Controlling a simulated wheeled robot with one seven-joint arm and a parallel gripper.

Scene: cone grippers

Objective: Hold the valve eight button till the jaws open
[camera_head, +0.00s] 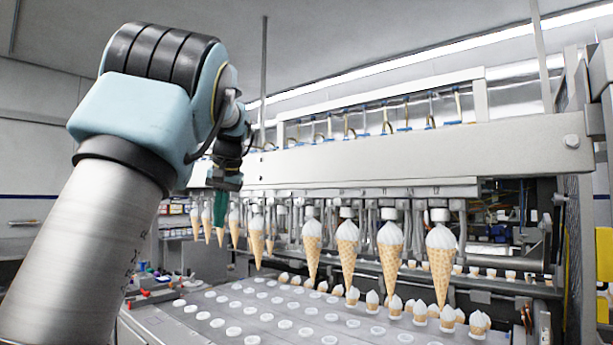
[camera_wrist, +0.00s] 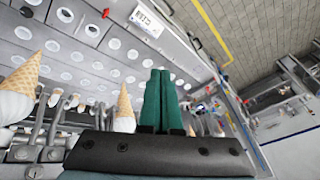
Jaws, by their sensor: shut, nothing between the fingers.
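My gripper (camera_head: 220,222) has green fingers and hangs pointing down in front of the left part of the cone machine in the head view. In the wrist view its fingers (camera_wrist: 160,75) are shut together with nothing between them. A row of ice-cream cones (camera_head: 390,255) hangs point down from the jaws under the machine's long bar (camera_head: 420,155); the cones at the left hang close to my gripper. In the wrist view a cone (camera_wrist: 123,112) shows just left of the fingers. I cannot make out which button belongs to valve eight.
A tray plate (camera_head: 220,318) with rows of round holes lies below the cones, with small filled cones (camera_head: 395,306) at its right. Small colored parts (camera_head: 145,283) sit on a block at the left. A floor with a yellow line (camera_wrist: 212,30) shows in the wrist view.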

